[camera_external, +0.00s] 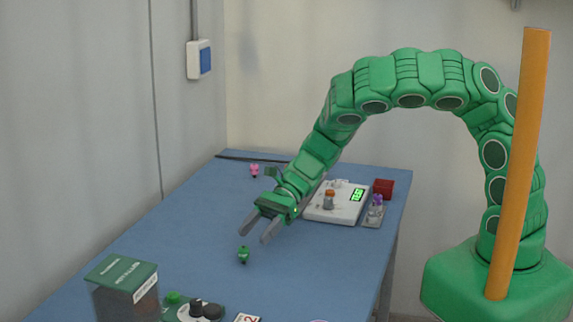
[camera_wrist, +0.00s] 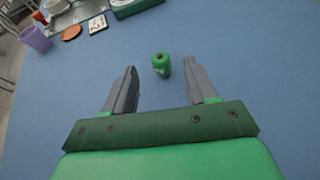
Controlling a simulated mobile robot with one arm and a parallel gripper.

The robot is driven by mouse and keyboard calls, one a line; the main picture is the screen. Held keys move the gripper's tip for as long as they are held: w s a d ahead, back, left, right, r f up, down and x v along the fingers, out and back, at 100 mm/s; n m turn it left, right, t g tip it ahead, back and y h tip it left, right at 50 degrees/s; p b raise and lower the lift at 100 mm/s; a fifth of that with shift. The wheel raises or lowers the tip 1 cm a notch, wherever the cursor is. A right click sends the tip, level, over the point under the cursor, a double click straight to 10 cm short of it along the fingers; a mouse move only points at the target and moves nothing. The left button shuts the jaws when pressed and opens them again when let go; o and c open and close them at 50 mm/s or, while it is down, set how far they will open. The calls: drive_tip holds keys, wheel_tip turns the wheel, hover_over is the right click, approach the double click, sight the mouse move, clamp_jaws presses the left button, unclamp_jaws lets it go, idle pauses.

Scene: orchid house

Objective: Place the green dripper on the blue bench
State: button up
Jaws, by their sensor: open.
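The green dripper (camera_external: 243,255) is a small green piece standing on the blue bench (camera_external: 190,230), near the middle of its width. My gripper (camera_external: 257,232) is open and empty above the bench, with its fingers pointing down toward the dripper. In the wrist view the dripper (camera_wrist: 161,64) stands just beyond the fingertips, between the lines of the two fingers of my gripper (camera_wrist: 163,72). Nothing touches the dripper except the bench.
A white device with a green display (camera_external: 337,202), a red box (camera_external: 383,188) and a pink piece (camera_external: 254,170) are toward the back. A green-lidded box (camera_external: 122,275) stands at the front left. In the wrist view a purple cup (camera_wrist: 35,38) is at upper left. Bare bench surrounds the dripper.

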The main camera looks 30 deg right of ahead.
drive_tip(key=shift+v, duration=3)
